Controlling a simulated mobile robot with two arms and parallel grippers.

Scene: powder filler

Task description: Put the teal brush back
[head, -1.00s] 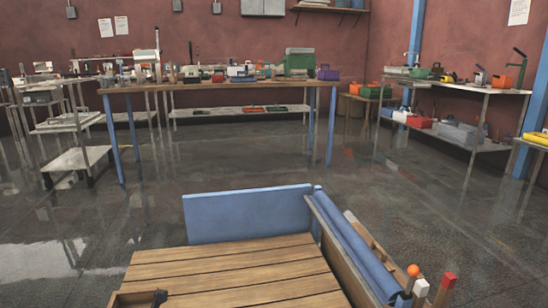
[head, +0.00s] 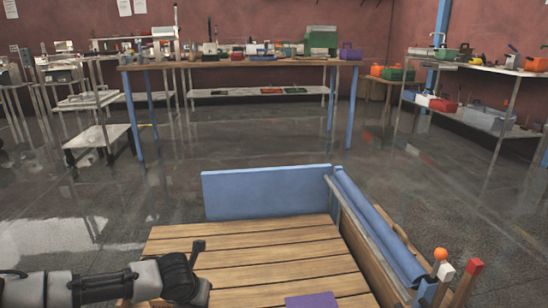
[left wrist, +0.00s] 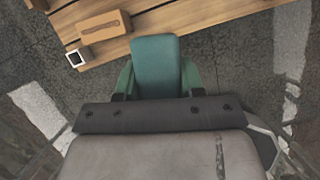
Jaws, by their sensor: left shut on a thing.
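My left gripper (left wrist: 156,88) is shut on a teal thing in the left wrist view, which looks like the teal brush (left wrist: 156,62). Its broad, rounded teal face sits between the two green fingers; any bristles are hidden. My left arm shows at the lower left of the head view, its dark wrist (head: 180,275) above the slatted wooden deck. The brush cannot be made out in the head view. My right gripper is not in view.
The slatted wooden deck (head: 255,262) has a blue panel (head: 265,192) behind it and a blue roll (head: 378,225) along its right. A purple piece (head: 312,300) lies at its front. A brown block (left wrist: 104,26) shows below. A cluttered workbench (head: 225,64) stands beyond open floor.

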